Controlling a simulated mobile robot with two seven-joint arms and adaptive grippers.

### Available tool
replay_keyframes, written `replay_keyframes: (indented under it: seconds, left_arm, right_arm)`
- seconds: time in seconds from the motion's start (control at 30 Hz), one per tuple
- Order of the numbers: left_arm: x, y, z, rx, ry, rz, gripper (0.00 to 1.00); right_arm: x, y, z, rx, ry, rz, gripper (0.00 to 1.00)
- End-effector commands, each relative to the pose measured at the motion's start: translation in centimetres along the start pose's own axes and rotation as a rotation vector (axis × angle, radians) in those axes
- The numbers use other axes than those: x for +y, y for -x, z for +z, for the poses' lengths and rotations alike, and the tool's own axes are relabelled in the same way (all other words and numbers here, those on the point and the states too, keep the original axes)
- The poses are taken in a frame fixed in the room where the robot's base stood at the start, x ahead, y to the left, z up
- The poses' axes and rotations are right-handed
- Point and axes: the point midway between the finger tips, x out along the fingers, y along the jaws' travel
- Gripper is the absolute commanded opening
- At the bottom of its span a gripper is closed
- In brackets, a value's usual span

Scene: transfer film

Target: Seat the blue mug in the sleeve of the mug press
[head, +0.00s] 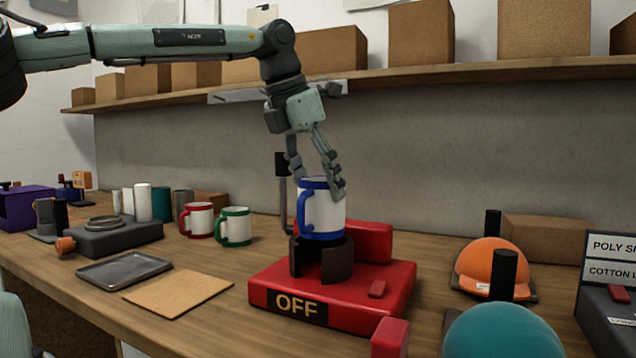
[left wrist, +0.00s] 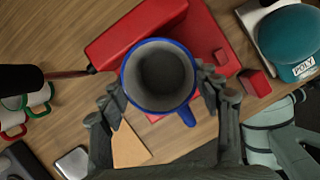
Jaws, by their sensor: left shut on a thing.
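The blue mug (head: 322,214), white with blue rim, base and handle, is upright at the top of the dark sleeve (head: 338,259) of the red mug press (head: 340,286). My left gripper (head: 318,183) is shut on its upper wall, one finger on each side; the wrist view shows the mug (left wrist: 160,78) between the fingers (left wrist: 162,95). The mug's base overlaps the sleeve's top edge in the head view; I cannot tell how deep it sits. The press's lever (head: 283,190) stands up at its left, and its front reads OFF. My right gripper is not in view.
A red-handled mug (head: 199,220) and a green-handled mug (head: 235,227) stand left of the press. A grey tray (head: 124,270) and a brown sheet (head: 178,292) lie in front of them. Orange (head: 491,265) and teal (head: 503,332) cap stands are at right.

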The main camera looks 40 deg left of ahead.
Motion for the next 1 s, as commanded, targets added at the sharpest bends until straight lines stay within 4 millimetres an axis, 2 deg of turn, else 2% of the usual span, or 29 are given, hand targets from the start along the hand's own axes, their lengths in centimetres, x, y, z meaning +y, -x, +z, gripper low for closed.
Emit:
replay_keyframes:
  seconds: [1.0]
  left_arm:
    - [0.00,0.10,0.08,-0.003,-0.001,0.001,0.03]
  right_arm:
    - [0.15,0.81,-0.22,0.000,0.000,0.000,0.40]
